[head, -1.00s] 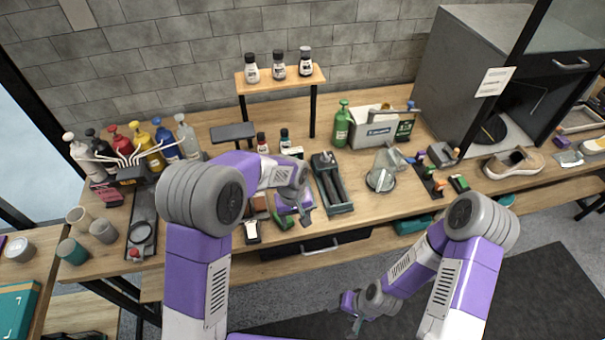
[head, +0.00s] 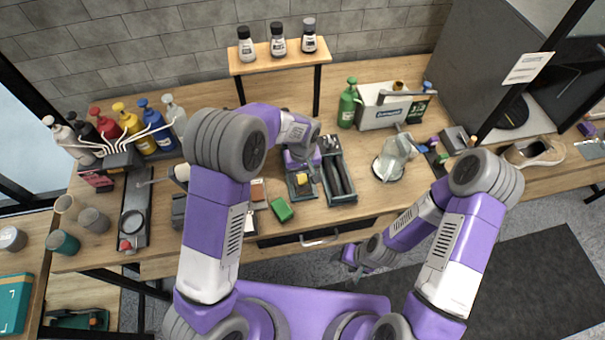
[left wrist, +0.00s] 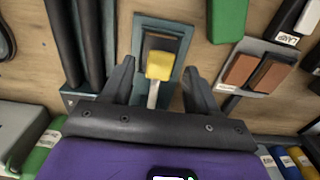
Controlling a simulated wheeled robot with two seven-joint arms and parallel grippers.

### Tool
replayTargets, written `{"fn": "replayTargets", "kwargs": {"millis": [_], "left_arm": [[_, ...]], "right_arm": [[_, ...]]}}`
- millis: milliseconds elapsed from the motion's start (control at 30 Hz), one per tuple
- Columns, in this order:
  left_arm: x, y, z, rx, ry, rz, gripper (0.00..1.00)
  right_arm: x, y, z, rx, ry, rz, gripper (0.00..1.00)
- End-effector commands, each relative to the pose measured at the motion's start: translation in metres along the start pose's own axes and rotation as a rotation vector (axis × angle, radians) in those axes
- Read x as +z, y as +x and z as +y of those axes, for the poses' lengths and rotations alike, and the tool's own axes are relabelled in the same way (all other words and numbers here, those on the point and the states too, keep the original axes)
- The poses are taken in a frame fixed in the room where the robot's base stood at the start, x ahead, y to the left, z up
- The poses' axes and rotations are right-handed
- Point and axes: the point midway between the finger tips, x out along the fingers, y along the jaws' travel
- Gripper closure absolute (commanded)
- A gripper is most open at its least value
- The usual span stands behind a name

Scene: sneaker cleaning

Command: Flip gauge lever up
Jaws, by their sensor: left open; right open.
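The gauge lever has a yellow block-shaped end (left wrist: 160,66) on a pale metal stem, set on a teal-grey plate (left wrist: 172,24). In the head view the yellow end (head: 301,179) shows just below my left gripper (head: 308,174). In the left wrist view the open fingers of my left gripper (left wrist: 158,82) stand on either side of the lever, with gaps to both sides. The lower part of the lever is hidden behind the gripper body. My right gripper (head: 354,262) is open and empty, low in front of the table's front edge.
A dark tray with two long black pieces (head: 339,178) stands right beside the lever's plate. A green block (head: 281,209) lies near the front edge.

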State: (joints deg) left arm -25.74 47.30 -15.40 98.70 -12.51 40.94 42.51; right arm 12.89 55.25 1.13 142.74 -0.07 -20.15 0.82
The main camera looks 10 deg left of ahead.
Motion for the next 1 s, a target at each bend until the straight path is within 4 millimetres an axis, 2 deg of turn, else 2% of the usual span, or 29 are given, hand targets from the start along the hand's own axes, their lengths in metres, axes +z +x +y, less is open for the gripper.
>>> {"fn": "replayTargets", "kwargs": {"millis": [133, 367, 467, 767, 1000], "left_arm": [[0.0002, 0.0087, -0.0001, 0.0, 0.0, 0.0, 0.4], [0.0001, 0.0093, 0.0, 0.001, 0.0, 0.0, 0.4], [0.0001, 0.0092, 0.0, 0.001, 0.0, 0.0, 0.53], [0.0, 0.009, -0.0001, 0.001, 0.0, 0.0, 0.99], [-0.0001, 0.0085, -0.0001, 0.001, -0.001, -0.001, 1.0]], "right_arm": [[-0.0004, 0.0005, 0.0001, 0.0, 0.0, 0.001, 0.4], [-0.0004, 0.0004, 0.0001, 0.0, 0.0, 0.001, 0.4], [-0.0004, 0.0004, 0.0, 0.0, 0.0, 0.001, 0.4], [-0.0004, 0.0004, 0.0001, 0.0, 0.0, 0.001, 0.4], [-0.0003, 0.0, -0.0001, 0.0, 0.0, 0.001, 0.4]]}}
